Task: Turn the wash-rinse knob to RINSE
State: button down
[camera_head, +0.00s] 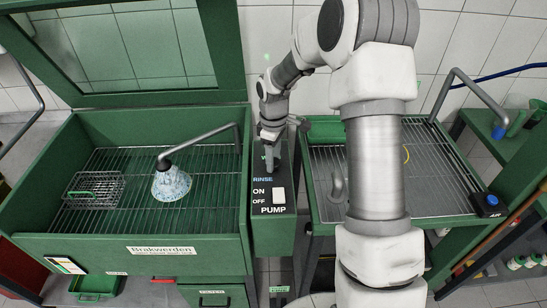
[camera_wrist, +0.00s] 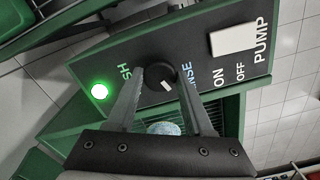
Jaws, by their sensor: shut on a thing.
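The dark round wash-rinse knob (camera_wrist: 155,78) sits on the black control panel (camera_wrist: 115,67) between the WASH and RINSE lettering. Its white mark points to the lower right in the wrist view, toward the RINSE side. My gripper (camera_wrist: 160,72) is shut on the knob, one finger on each side. The fingers cover part of both words. In the head view my gripper (camera_head: 271,133) is over the upper part of the panel (camera_head: 257,213) and hides the knob; RINSE shows just below it.
A white PUMP switch (camera_head: 279,196) with ON and OFF labels lies below the knob. A green light (camera_wrist: 99,91) glows on the panel. The green wash basin (camera_head: 105,246) stands left, with a wire basket (camera_head: 95,188) and a spray cone (camera_head: 171,183). A grated table (camera_head: 440,200) stands right.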

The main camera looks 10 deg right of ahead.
jog(key=shift+c, duration=1.4)
grip_release()
jog(key=shift+r, duration=0.1)
notch_tip(320, 180, up, 17)
jog(key=shift+r+p, duration=0.15)
jog(key=shift+p, duration=0.15)
